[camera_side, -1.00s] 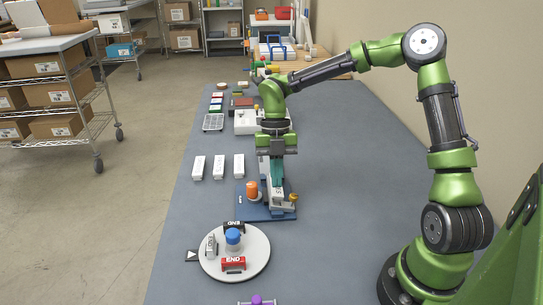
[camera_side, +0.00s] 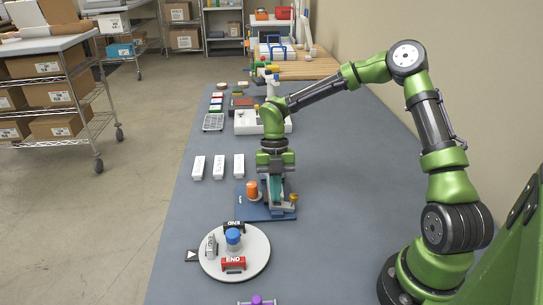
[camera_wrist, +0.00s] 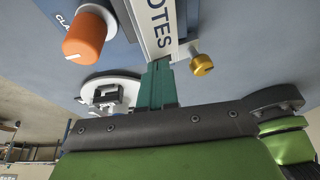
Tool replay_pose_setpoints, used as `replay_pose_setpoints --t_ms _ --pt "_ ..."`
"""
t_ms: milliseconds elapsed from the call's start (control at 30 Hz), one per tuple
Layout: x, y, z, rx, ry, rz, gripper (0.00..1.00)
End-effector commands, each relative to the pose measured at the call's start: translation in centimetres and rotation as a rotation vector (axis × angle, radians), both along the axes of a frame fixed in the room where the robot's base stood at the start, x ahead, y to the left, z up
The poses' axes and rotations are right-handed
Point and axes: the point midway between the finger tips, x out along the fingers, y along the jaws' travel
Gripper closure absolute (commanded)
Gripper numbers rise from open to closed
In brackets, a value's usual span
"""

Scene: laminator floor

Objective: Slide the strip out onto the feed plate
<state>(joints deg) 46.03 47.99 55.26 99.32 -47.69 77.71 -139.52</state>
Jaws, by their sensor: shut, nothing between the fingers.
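A white strip (camera_wrist: 160,38) marked with letters ending in "OTES" lies in a grey channel on a blue plate (camera_side: 254,214). I cannot tell whether this plate is the feed plate. My gripper (camera_side: 275,203) is low over the channel with its teal fingers shut and empty. In the wrist view the fingertips (camera_wrist: 158,65) are at the near end of the strip; I cannot tell whether they touch it. An orange knob (camera_wrist: 87,38), beside lettering starting "CLA", and a brass knob (camera_wrist: 202,64) flank the channel. The fingers hide most of the strip in the side view.
A round white turntable (camera_side: 258,262) with a blue knob and "END" blocks stands in front of the plate. Several white blocks (camera_side: 219,167) lie to the left. A white machine (camera_side: 248,125) stands behind. The bench right of the plate is clear.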

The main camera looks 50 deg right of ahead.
Motion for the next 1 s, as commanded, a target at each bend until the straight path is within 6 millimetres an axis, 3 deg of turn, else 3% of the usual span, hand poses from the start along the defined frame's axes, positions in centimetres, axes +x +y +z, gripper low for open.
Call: replay_pose_setpoints --t_ms 167,600,1000 --pt "1.1 -1.0 0.0 0.0 -0.001 -0.003 1.0" --pt "7.5 -7.5 -0.1 -0.001 -0.001 -0.002 1.0" --pt "8.6 -8.7 0.0 -0.001 0.0 0.001 1.0"
